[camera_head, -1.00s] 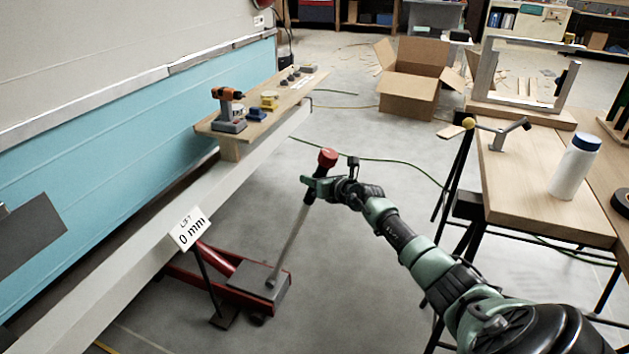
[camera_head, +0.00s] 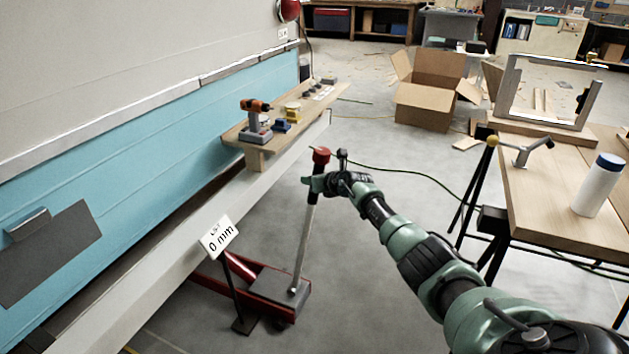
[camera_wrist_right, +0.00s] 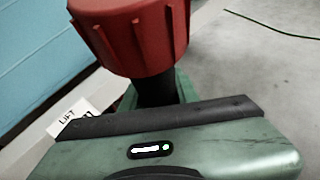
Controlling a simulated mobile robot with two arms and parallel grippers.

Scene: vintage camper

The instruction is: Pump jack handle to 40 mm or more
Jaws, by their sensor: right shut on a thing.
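The red floor jack (camera_head: 262,292) stands under the camper's pale side rail. Its metal handle (camera_head: 304,240) rises steeply from the jack, nearly upright, and ends in a red knob (camera_head: 321,155). My right gripper (camera_head: 312,182) is shut on the handle just below the knob. In the right wrist view the red knob (camera_wrist_right: 133,32) fills the top, with the dark shaft below it between the jaws. My left gripper is not in view.
A shelf board (camera_head: 262,135) with an orange drill (camera_head: 255,113) and small items lies along the rail. A workbench (camera_head: 545,190) with a white bottle (camera_head: 597,187) stands at the right. A cardboard box (camera_head: 424,108) is behind. Open floor surrounds the handle.

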